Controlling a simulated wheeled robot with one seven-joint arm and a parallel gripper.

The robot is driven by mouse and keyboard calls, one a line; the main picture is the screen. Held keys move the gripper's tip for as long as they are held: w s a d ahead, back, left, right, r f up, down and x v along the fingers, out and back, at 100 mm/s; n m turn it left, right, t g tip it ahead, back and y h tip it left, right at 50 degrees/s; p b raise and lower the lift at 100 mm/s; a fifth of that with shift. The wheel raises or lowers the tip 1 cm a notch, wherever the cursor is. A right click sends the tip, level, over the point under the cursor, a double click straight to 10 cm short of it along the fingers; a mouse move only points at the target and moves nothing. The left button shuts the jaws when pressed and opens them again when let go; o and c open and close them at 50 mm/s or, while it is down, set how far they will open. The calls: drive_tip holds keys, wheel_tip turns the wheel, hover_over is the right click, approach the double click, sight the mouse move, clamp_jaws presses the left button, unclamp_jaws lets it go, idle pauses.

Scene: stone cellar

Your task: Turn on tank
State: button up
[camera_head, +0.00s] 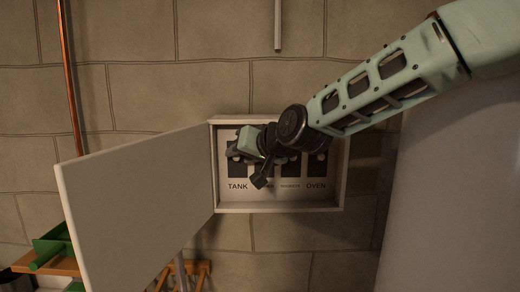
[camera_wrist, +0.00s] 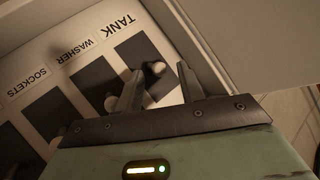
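The switch box (camera_head: 279,208) is on the wall with its door open. The TANK switch is a dark plate (camera_head: 235,170) above its label at the box's left; the wrist view shows the plate (camera_wrist: 137,50) too. Its pale knob (camera_wrist: 156,68) lies between my fingertips in the wrist view; I cannot tell whether either finger touches it. My gripper (camera_wrist: 159,70) is open, its fingers apart with no thing gripped. In the head view my gripper (camera_head: 247,167) is inside the box opening at the left and hides part of the switches.
The WASHER plate (camera_wrist: 97,78) and SOCKETS plate (camera_wrist: 52,112) sit beside the TANK one. The OVEN switch (camera_head: 318,165) is at the right end. The pale door (camera_head: 135,205) stands open to the left. A copper pipe (camera_head: 70,75) runs up the stone wall.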

drive_tip(key=p+v, duration=0.6)
drive_tip(key=v, duration=1.1)
drive_tip(key=shift+p, duration=0.3)
idle(0.4)
drive_tip(key=shift+a+f, duration=0.1)
